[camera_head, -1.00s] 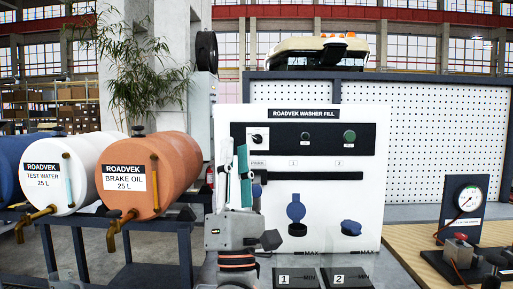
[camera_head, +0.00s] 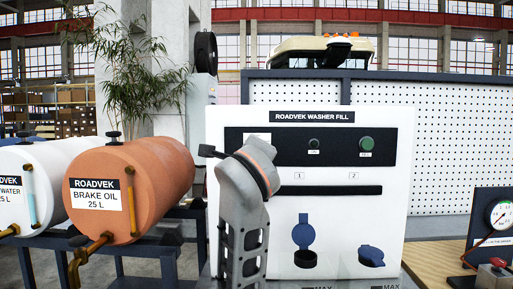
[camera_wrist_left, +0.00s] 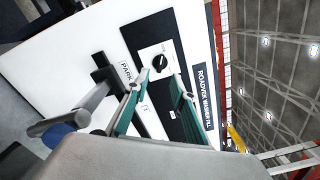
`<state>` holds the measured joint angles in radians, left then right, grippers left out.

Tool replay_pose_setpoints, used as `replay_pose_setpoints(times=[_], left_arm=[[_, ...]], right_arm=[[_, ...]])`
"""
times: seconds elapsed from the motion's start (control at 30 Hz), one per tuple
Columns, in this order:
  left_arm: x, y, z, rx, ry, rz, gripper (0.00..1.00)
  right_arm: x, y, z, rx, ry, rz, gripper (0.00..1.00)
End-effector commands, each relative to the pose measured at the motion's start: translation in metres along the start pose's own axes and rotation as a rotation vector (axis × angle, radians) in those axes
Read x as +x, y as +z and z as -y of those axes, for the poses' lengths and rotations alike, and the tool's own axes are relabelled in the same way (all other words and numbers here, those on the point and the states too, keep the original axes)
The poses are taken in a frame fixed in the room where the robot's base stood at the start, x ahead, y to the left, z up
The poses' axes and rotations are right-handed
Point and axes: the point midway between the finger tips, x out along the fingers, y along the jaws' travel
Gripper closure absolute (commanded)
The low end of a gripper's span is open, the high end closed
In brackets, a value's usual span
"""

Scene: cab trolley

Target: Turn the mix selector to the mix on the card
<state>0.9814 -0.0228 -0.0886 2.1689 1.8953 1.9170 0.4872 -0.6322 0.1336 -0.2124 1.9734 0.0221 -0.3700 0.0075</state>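The mix selector (camera_wrist_left: 159,63) is a black knob on a white plate, set in the black strip of the white washer-fill panel. In the head view only the top of its white plate (camera_head: 261,136) shows above my left arm. In the left wrist view the green fingers of my left gripper (camera_wrist_left: 159,78) are apart and empty. The knob shows between and beyond their tips, and I see no contact. My left arm hides this gripper in the head view. My right gripper is not in view. I cannot make out a card showing a mix.
The panel (camera_head: 403,130) has a green button (camera_head: 366,144), a dark slot, and blue-capped fillers (camera_head: 303,232) below. In the wrist view a PARK label (camera_wrist_left: 127,72) sits by the dark slot and lever. Brake oil drum (camera_head: 150,185) stands left, a gauge (camera_head: 501,214) right.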

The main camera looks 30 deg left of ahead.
Motion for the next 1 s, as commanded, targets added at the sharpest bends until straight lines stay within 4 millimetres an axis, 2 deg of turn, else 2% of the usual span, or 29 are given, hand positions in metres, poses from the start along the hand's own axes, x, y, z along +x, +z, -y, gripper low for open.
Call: replay_pose_setpoints(times=[0.23,0.4,0.7,1.0], left_arm=[[0.010,-0.002,0.001,-0.005,0.002,-0.010,0.75],[0.035,-0.002,0.000,-0.003,0.004,-0.008,0.75],[0.072,-0.002,0.000,-0.004,0.002,-0.009,0.75],[0.078,-0.003,0.000,-0.007,0.001,-0.010,0.75]], right_arm=[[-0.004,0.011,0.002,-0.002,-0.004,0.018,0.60],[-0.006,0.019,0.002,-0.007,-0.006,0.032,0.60],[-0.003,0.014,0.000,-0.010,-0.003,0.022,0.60],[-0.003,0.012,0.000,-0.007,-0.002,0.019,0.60]])
